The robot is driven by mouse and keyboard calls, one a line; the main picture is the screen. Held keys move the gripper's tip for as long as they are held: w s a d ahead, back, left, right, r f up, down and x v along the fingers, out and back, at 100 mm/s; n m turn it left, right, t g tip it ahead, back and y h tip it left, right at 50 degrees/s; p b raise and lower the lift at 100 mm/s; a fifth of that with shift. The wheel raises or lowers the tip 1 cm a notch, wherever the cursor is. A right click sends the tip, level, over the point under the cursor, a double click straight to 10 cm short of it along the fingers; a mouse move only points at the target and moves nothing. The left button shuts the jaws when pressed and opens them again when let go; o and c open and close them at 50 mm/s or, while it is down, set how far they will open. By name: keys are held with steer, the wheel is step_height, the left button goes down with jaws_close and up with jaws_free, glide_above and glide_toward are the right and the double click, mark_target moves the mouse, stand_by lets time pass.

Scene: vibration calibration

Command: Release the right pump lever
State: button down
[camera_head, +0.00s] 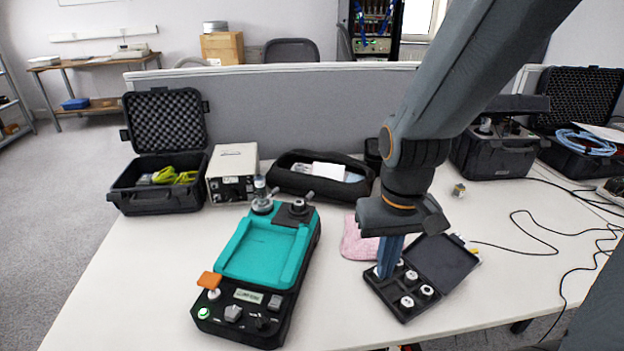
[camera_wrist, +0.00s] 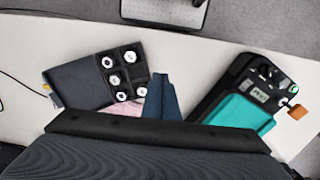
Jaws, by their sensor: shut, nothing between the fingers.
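The teal and black calibration device (camera_head: 305,262) lies on the table left of my gripper; it also shows at the right of the wrist view (camera_wrist: 205,101). An orange-topped lever (camera_head: 209,281) stands at its front left corner and shows in the wrist view (camera_wrist: 297,112). At its back edge are a grey metal fitting (camera_head: 262,197) and a dark fitting (camera_head: 298,206) with a thin handle. No label shows which is the right pump lever. My gripper (camera_head: 385,272) is shut and empty, pointing down over the small black case's left side. Its blue fingers also show in the wrist view (camera_wrist: 161,78).
The small open black case (camera_head: 404,314) holds several white round fittings. A pink cloth (camera_head: 355,243) lies behind it. A black pouch (camera_head: 287,184), a beige instrument box (camera_head: 236,163) and an open case (camera_head: 150,200) stand farther back. Cables (camera_head: 545,235) cross the right side. The front-left tabletop is clear.

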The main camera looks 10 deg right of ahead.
steer(key=n+g+h+p, duration=0.2)
steer(key=n+p, duration=0.1)
steer(key=n, duration=0.8)
glide_toward(309, 197)
steer(key=w+a+r, duration=0.2)
steer(key=w+a, duration=0.3)
steer(key=a, duration=0.1)
steer(key=s+d+f+p, duration=0.3)
steer(key=d+f+p, duration=0.2)
steer(key=f, duration=0.4)
steer(key=shift+s+d+f, duration=0.2)
steer(key=shift+s+f, duration=0.15)
steer(key=shift+f, duration=0.05)
